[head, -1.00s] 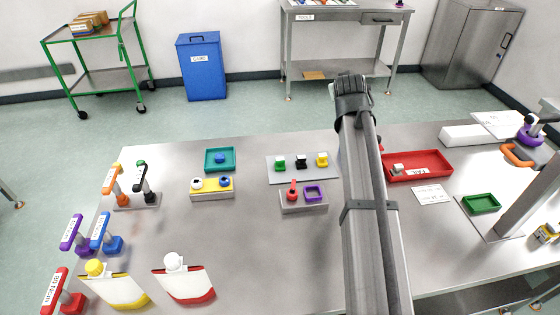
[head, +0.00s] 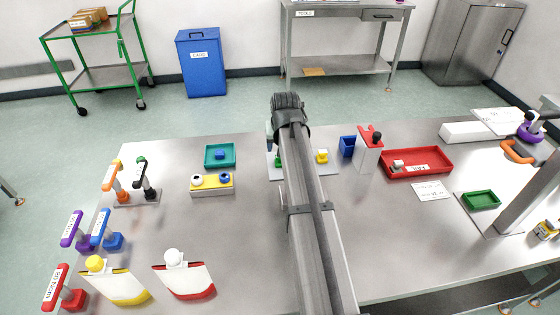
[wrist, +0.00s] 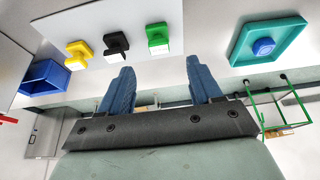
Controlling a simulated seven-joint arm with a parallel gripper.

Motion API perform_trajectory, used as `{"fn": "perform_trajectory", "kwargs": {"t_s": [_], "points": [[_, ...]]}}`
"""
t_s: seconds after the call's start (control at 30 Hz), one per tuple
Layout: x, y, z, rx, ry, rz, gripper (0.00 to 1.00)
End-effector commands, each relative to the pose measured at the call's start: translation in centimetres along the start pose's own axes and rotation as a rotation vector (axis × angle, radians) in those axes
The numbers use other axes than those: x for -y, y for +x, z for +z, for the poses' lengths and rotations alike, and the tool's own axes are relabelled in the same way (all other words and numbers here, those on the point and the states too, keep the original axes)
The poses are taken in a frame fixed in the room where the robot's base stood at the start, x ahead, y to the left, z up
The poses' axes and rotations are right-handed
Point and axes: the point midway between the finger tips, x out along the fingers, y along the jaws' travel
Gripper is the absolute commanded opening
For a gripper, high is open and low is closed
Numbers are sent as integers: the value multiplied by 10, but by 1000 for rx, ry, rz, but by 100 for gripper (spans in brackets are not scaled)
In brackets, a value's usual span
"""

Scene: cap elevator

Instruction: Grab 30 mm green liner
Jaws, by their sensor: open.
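The green liner (wrist: 157,38) stands on a pale grey plate in the wrist view, with a white front face. In the head view only a small part of the green liner (head: 278,161) shows beside my arm. A black liner (wrist: 116,45) and a yellow liner (wrist: 83,52) stand in the same row. My gripper (wrist: 160,68) is open, its two blue fingers apart with nothing between them. In the wrist picture the green liner appears just beyond the fingertips, roughly centred between them, and apart from them. My arm hides the black liner in the head view.
A teal tray (wrist: 237,58) holding a blue piece lies beside the plate (wrist: 200,22). A blue bin (head: 347,146), a white box (head: 367,158) with a red top and a red tray (head: 440,171) stand to the right. The front middle of the table (head: 240,240) is clear.

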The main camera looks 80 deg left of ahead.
Motion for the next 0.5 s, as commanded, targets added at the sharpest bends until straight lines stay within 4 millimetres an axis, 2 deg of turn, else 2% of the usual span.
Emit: {"fn": "perform_trajectory", "kwargs": {"t_s": [0.03, 0.2, 0.5], "points": [[0, 9, -1, 1, 0, 0, 64], [0, 25, 0, 0, 0, 1, 64], [-1, 37, -1, -2, 0, 1, 64]]}}
